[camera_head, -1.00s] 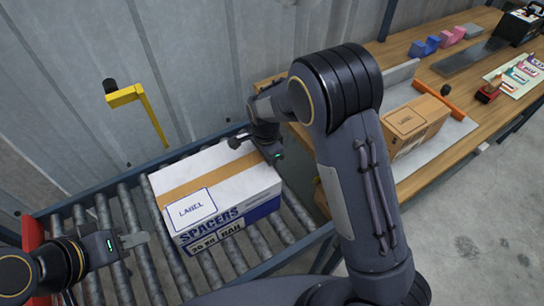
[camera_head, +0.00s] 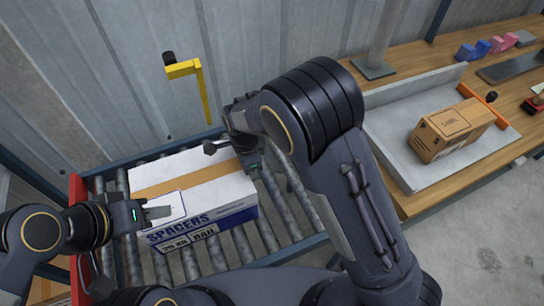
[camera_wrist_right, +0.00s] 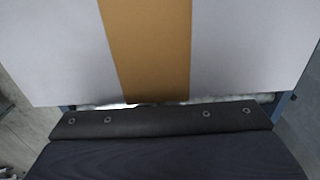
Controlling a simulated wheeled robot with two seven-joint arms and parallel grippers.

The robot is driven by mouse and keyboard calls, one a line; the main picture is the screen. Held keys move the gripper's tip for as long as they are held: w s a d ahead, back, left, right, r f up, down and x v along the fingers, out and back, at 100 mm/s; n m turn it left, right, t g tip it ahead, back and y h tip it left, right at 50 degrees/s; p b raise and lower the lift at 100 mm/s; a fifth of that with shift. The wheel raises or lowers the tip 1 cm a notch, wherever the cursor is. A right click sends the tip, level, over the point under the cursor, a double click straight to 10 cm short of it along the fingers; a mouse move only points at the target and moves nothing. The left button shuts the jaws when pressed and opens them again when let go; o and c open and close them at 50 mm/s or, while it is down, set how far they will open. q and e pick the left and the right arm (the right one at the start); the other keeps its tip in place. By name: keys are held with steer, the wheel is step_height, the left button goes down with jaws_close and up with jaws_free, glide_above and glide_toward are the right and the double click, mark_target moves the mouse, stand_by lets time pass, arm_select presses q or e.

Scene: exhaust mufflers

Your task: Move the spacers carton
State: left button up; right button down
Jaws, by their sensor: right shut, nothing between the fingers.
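The spacers carton (camera_head: 212,195), white and blue with a tan tape strip, lies flat on the roller conveyor. Its white top and tape (camera_wrist_right: 150,50) fill the upper right wrist view. My left gripper (camera_head: 158,212) is at the carton's left end, its pale finger overlapping the label in the picture; I cannot tell whether it touches or how far its jaws are apart. My right gripper (camera_head: 252,168) is shut and empty at the carton's opposite, right end, close beside it. Its fingertips are mostly hidden, and contact is unclear.
The roller conveyor (camera_head: 285,205) has bare rollers right of the carton. A yellow bracket (camera_head: 185,70) stands behind it by the metal wall. On the wooden bench (camera_head: 420,200) at the right, a brown carton (camera_head: 450,130) sits on a grey plate with an orange bar (camera_head: 480,103).

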mark_target(196, 195)
steer(key=s+a, duration=0.2)
steer(key=a, duration=0.4)
steer(key=s+a, duration=0.2)
steer(key=a, duration=0.5)
steer(key=s+a, duration=0.3)
steer(key=a, duration=0.3)
steer(key=shift+s+a, duration=0.1)
steer(key=shift+a, duration=0.15)
arm_select(q)
steer(key=shift+r, duration=0.2)
